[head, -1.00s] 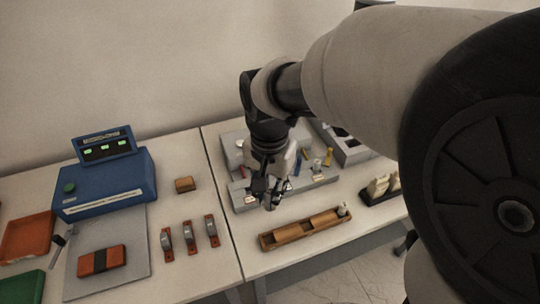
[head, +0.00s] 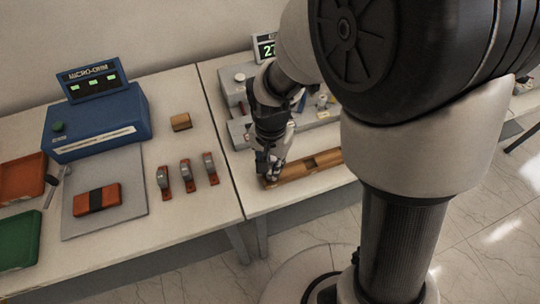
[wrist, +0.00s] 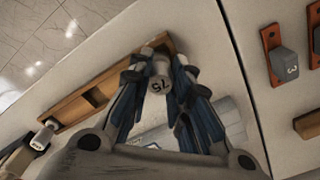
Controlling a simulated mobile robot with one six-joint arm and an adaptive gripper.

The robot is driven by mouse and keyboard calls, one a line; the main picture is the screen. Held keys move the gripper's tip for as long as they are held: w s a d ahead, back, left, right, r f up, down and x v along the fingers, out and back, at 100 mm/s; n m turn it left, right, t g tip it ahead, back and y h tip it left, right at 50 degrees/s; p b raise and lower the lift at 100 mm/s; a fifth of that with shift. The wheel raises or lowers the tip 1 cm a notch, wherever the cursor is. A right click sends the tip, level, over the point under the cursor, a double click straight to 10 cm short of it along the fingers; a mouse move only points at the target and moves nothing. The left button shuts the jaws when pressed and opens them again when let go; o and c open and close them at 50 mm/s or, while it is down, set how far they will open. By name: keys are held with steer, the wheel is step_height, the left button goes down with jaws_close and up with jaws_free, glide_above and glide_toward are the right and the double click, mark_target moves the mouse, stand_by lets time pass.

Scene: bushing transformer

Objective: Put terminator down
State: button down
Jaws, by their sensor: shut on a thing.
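My gripper (head: 268,170) is over the left end of the wooden rack (head: 322,160). In the wrist view my gripper (wrist: 161,68) is shut on a small pale terminator (wrist: 159,84) marked 75, seen end-on between the fingers. The terminator lies over the end of the wooden rack (wrist: 72,115); I cannot tell whether it touches the rack. In the head view the held terminator is too small to make out.
A grey fixture (head: 240,130) stands behind the rack. Three grey and red clamps (head: 187,175) stand on the left table, near a blue micro-ohm meter (head: 100,120) and a brown block (head: 181,122). The white table is bare between the clamps and the rack.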

steer(key=shift+f, duration=0.55)
steer(key=shift+f, duration=0.15)
steer(key=c, duration=1.5)
jaws_free()
